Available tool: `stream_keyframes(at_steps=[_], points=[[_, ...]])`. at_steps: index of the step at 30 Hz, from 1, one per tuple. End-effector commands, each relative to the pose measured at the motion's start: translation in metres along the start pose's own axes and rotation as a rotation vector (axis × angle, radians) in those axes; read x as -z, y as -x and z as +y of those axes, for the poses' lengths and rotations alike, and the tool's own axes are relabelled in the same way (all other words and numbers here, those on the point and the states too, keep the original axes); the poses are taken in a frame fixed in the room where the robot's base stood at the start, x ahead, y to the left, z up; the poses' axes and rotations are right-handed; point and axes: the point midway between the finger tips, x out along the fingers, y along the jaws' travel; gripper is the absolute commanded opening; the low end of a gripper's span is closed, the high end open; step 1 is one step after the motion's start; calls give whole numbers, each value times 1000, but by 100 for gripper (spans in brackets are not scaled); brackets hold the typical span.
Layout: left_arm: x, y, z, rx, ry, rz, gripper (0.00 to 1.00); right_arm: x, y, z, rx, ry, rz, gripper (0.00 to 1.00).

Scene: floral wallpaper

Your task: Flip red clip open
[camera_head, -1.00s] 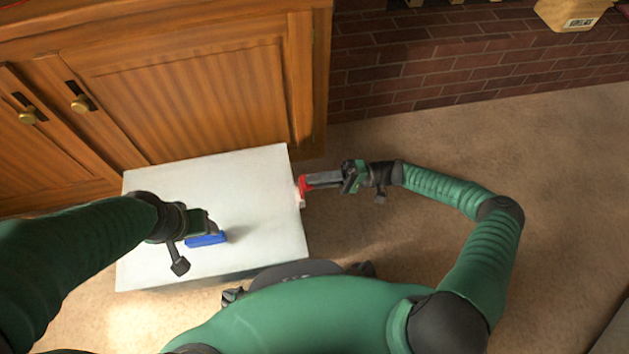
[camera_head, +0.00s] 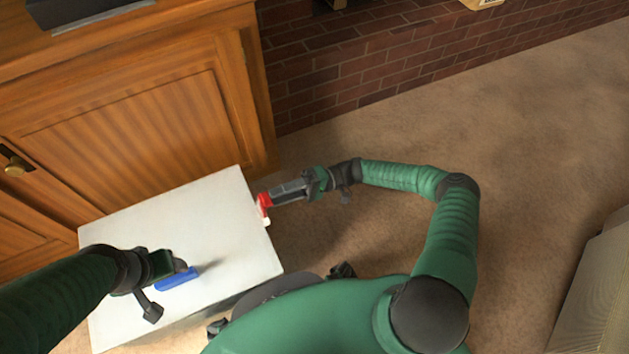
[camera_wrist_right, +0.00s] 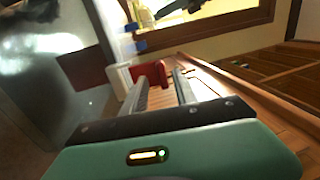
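A white box (camera_head: 215,225) with a flat top stands on the floor in front of the cabinet. A small red clip (camera_head: 264,200) is at its right edge, with a whitish part below it. The red clip also shows in the wrist view (camera_wrist_right: 154,72), by the fingertips. My right gripper (camera_head: 273,197) reaches in from the right with its tips at the clip. Its two fingers are apart in the wrist view (camera_wrist_right: 155,80). Whether they touch the clip is unclear. My left gripper (camera_head: 183,267) is over the box, beside a blue piece (camera_head: 177,279); its fingers are mostly hidden.
A wooden cabinet (camera_head: 130,120) stands behind the box, close to its far edge. A brick wall (camera_head: 370,60) runs along the back. The carpet (camera_head: 540,150) at right is open, with a beige object (camera_head: 597,295) at the lower right edge.

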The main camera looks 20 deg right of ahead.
Motion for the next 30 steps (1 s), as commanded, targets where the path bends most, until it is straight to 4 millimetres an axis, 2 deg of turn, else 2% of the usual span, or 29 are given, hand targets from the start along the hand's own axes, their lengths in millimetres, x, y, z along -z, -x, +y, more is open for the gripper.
stream_keyframes(at_steps=[8,12,15,21,30], points=[[4,18,0,0,0,0,63,1,74,-1,-5,0,4,35],[4,16,0,0,0,0,63,0,115,3,-4,-2,3,35],[3,13,0,0,0,0,63,0,137,4,-4,-1,2,35],[2,9,0,0,0,0,63,-1,158,3,-2,-2,0,35],[2,9,0,0,0,0,63,-1,159,2,-1,-2,0,35]])
